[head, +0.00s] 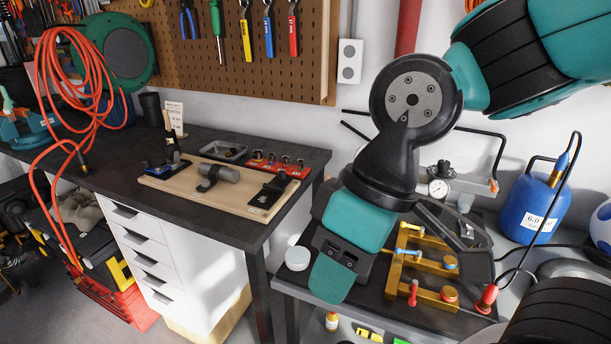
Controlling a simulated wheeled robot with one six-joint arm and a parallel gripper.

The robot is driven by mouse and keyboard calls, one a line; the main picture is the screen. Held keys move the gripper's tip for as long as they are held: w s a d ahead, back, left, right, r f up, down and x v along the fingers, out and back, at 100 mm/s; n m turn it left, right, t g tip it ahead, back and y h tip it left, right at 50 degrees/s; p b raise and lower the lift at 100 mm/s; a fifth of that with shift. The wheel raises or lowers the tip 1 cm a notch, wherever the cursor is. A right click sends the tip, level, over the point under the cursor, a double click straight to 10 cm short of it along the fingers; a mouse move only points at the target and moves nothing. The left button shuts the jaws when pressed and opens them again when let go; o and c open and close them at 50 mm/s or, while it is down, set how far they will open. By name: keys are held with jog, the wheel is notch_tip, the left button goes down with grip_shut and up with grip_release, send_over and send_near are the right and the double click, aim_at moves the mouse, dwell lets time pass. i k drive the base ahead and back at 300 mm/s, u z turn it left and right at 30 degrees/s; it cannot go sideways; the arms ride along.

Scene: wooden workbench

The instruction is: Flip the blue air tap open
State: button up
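A brass manifold (427,266) with several taps stands on the dark bench at the lower right. A light-blue tap lever (409,252) sits on one of its branches, with a blue round end (450,262) at the right of that branch. My gripper (331,281) points down just left of the manifold, apart from the blue lever in the picture. One teal finger shows clearly; the other side is hidden, so its opening cannot be judged. The back left of the manifold is partly behind my gripper and arm.
A white round lid or puck (297,258) lies left of my gripper. A pressure gauge (438,188) and pipes are behind the manifold. A blue tank (534,208) stands at right, and a red hose fitting (487,298) lies close to the manifold's right.

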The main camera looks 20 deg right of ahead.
aim_at(418, 253)
jog(key=k, duration=1.05)
jog(key=z, duration=1)
jog(key=i, duration=1.3)
jog(key=u, duration=0.6)
